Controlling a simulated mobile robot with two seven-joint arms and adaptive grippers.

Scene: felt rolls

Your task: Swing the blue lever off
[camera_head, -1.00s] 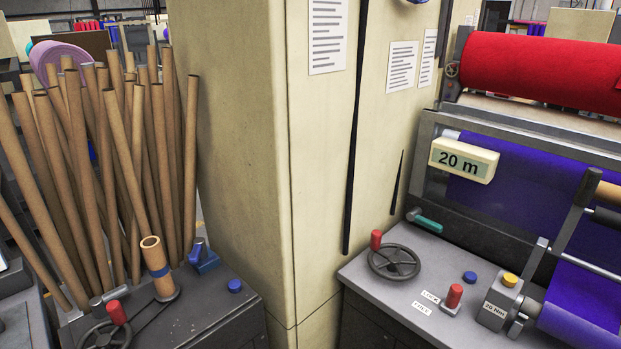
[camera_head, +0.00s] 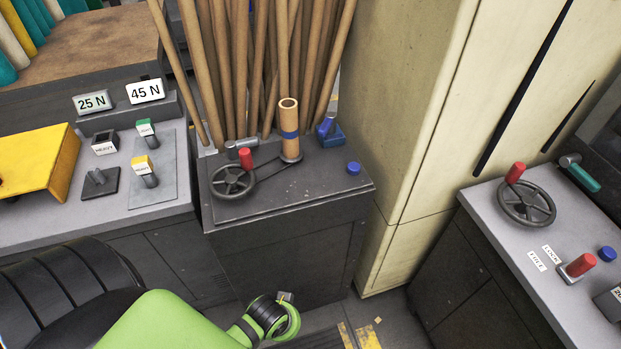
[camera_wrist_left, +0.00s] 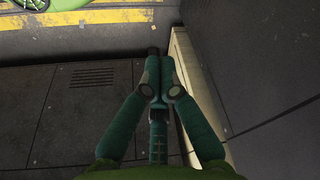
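The blue lever (camera_head: 326,125) stands tilted on a blue block at the back right of a dark grey cabinet top (camera_head: 330,182). It is beside a brown cardboard tube (camera_head: 289,125) with a blue band. My green arm enters the head view at the bottom left, in front of and below the cabinet top, far from the lever. My left gripper (camera_wrist_left: 158,80) shows in the left wrist view with its fingers together and nothing visible between them. The lever is not in that view. My right gripper is not in view.
A handwheel (camera_head: 233,181) with a red knob and a blue button (camera_head: 353,168) share the cabinet top. Several tubes lean behind it. A beige pillar (camera_head: 400,110) stands right. Another handwheel (camera_head: 527,203) and a teal-handled lever (camera_head: 580,174) are on the right bench.

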